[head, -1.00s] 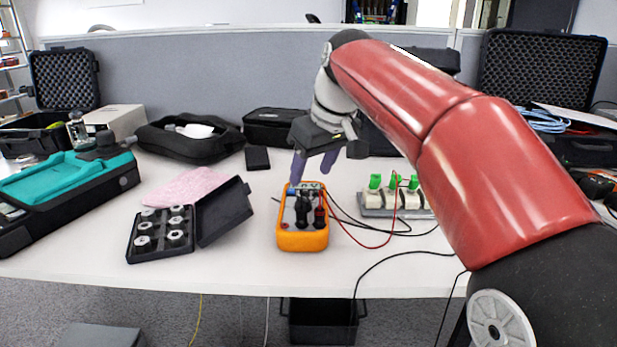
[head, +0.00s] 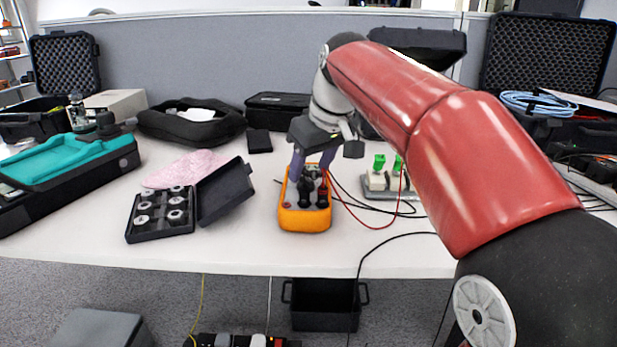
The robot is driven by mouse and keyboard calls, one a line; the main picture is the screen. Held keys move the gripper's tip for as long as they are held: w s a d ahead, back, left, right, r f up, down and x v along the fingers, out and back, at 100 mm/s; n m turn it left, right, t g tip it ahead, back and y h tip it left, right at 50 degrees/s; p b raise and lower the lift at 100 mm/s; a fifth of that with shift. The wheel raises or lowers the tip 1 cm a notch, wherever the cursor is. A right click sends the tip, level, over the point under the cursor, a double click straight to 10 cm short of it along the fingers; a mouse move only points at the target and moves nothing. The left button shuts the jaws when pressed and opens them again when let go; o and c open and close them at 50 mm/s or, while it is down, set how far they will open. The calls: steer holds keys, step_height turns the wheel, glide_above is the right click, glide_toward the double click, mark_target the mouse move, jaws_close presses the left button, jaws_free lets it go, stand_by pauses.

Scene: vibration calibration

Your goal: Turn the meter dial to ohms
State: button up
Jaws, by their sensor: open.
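The orange meter (head: 304,217) lies on the white table near its front edge, with a black plug and a red plug at its face and leads running off to the right. My gripper (head: 311,174) is over the far part of the meter, its purple-grey fingers pointing down and apart. The fingers come down around the upper part of the meter's face. The dial is hidden or too small to make out, so its setting cannot be read. Whether the fingers touch the meter cannot be told.
An open black case with metal weights (head: 160,213) is left of the meter, with a pink cloth (head: 186,168) behind. A block with green terminals (head: 379,181) is to the right, partly behind my arm. Red and black leads cross the table there.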

mark_target(306, 183)
steer(key=shift+x, duration=1.45)
steer(key=c, duration=1)
steer(key=shift+o, duration=0.2)
steer(key=m+h+p, duration=0.1)
steer(key=m, duration=0.2)
steer(key=shift+a+r+t, duration=0.1)
steer(key=shift+r+t, duration=0.05)
steer(key=shift+t, duration=0.25)
steer(key=m+h+p, duration=0.1)
steer(key=m, duration=0.3)
steer(key=shift+a+m+h+p, duration=0.15)
steer(key=shift+m+h+p, duration=0.15)
steer(key=shift+h+p, duration=0.1)
